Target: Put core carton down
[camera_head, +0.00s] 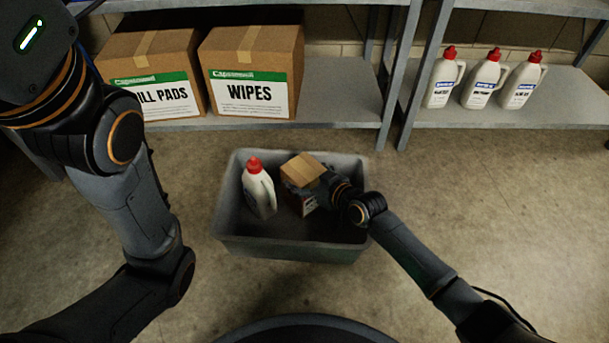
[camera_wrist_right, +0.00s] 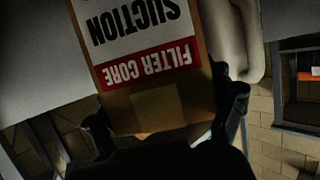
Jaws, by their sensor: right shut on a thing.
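The core carton (camera_head: 302,170) is a small brown box with tape on top, inside the grey tote (camera_head: 290,249). In the right wrist view the carton (camera_wrist_right: 145,45) shows a white label reading SUCTION and a red band reading FILTER CORE. My right gripper (camera_head: 318,188) reaches into the tote from the right and is shut on the carton; its fingers (camera_wrist_right: 168,108) flank the carton's sides. Whether the carton touches the tote floor is hidden. My left arm (camera_head: 140,190) is at the left, but its gripper is out of view.
A white bottle with a red cap (camera_head: 258,187) stands in the tote left of the carton. Two cartons, SPILL PADS (camera_head: 155,70) and WIPES (camera_head: 250,70), and several white bottles (camera_head: 481,80) are on the shelves behind. The tote's right part looks free.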

